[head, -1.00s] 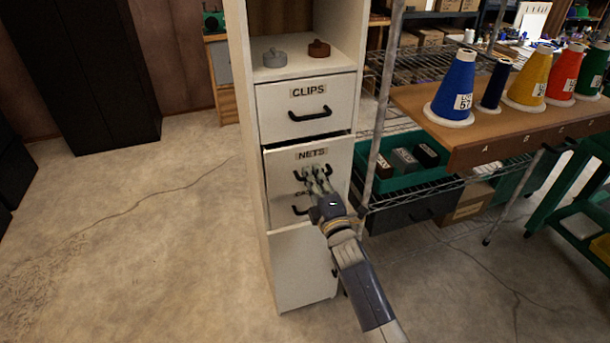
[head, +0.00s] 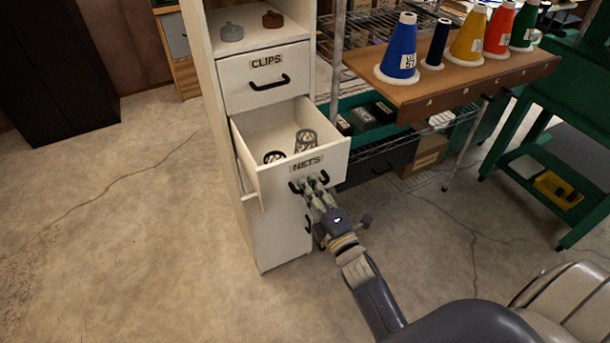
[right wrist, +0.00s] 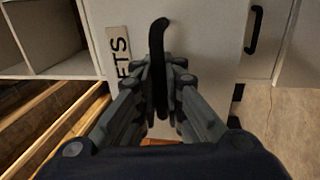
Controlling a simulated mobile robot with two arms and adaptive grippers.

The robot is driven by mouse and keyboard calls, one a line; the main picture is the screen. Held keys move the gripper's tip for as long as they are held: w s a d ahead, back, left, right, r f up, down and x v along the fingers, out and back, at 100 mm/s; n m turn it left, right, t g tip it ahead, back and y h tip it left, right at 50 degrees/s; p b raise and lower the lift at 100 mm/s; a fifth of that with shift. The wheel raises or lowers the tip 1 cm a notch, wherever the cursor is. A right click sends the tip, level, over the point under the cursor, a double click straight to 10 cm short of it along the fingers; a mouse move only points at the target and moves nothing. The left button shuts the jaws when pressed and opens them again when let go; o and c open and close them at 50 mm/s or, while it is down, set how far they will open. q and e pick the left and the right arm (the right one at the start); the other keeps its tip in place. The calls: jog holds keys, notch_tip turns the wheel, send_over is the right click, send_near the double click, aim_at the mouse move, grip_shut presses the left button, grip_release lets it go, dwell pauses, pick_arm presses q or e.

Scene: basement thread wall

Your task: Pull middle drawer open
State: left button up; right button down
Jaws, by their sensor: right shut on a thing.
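The middle drawer, labelled NETS (head: 330,160), stands well open from the white cabinet (head: 283,245) in the head view. Inside it are a grey ribbed ring-like item (head: 305,140) and a dark one (head: 274,157). My right gripper (head: 311,186) is at the drawer front, shut on its black handle (head: 297,188). In the right wrist view, the handle (right wrist: 158,65) stands between the two fingers of the gripper (right wrist: 163,85). The NETS label (right wrist: 121,58) is partly visible there. My left gripper is not in view.
The CLIPS drawer (head: 265,80) above is shut. A grey item (head: 231,33) and a brown item (head: 272,20) sit on the shelf above it. A wooden shelf with coloured cones (head: 398,50) stands at right. Open floor (head: 130,220) lies left.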

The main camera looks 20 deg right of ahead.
jog(key=shift+s+f, duration=0.1)
jog(key=shift+s, duration=0.1)
jog(key=c, duration=2)
grip_release()
jog(key=shift+w, duration=0.1)
jog(key=s+f, duration=0.2)
jog(key=s, duration=1)
jog(key=shift+d, duration=0.2)
jog(key=shift+w+f, duration=0.1)
